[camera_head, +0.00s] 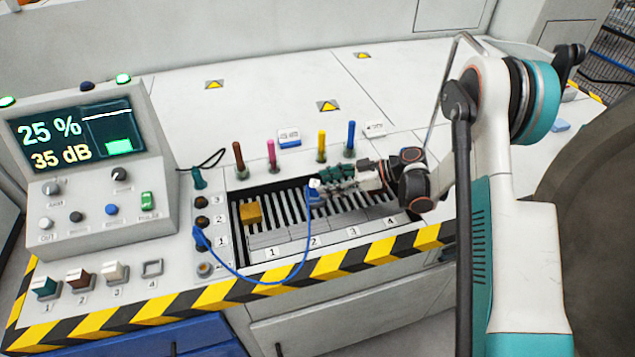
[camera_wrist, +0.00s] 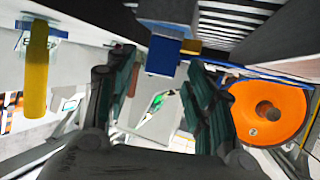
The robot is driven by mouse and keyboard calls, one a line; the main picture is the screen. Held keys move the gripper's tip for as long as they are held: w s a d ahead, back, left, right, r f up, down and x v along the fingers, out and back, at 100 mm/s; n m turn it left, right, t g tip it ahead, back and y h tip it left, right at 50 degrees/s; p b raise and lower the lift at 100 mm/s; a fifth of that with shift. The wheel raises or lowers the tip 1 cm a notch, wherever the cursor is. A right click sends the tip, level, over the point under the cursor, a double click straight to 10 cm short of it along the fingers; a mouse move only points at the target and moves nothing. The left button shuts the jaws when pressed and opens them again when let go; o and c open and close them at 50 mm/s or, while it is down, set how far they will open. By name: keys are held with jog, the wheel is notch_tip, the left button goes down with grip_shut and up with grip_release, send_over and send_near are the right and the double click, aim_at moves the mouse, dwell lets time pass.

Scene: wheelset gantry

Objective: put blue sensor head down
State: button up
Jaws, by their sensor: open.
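The blue sensor head (camera_head: 315,193) is at the slatted bay of the bench, near slot label 2, with its blue cable (camera_head: 262,283) looping over the front edge to a socket at the left. In the wrist view the blue sensor head (camera_wrist: 163,55) shows at the top middle, just beyond the fingertips. My gripper (camera_head: 325,184) is right beside the head, reaching in from the right. In the wrist view my gripper (camera_wrist: 160,72) has its two fingers apart with a gap between them. Whether a finger touches the head cannot be told.
A yellow block (camera_head: 250,212) lies at the left of the slatted bay (camera_head: 278,205). Upright brown, pink, yellow (camera_head: 322,145) and blue handles stand behind the bay. A console with a screen (camera_head: 75,132) is at the left.

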jog(key=w+p+v, duration=0.1)
jog(key=p+v, duration=0.1)
jog(key=v, duration=0.6)
jog(key=s+r+m+t+h, duration=0.1)
jog(key=s+r+m+h, duration=0.3)
jog(key=r, duration=0.5)
jog(key=s+r+m+t+h, duration=0.15)
jog(key=s+r+m, duration=0.3)
jog(key=r, duration=0.45)
jog(key=s+d+r+m+t+h, duration=0.1)
jog(key=s+d+m+h, duration=0.1)
jog(key=s, duration=0.5)
jog(key=s+d+r+m+t+h, duration=0.1)
jog(key=s+d+r+m+h, duration=0.1)
jog(key=s, duration=0.5)
jog(key=s+d+r+m+t+h, duration=0.1)
jog(key=s+d+m+h, duration=0.3)
jog(key=s, duration=0.4)
jog(key=shift+r, duration=0.55)
jog(key=shift+s+d, duration=0.1)
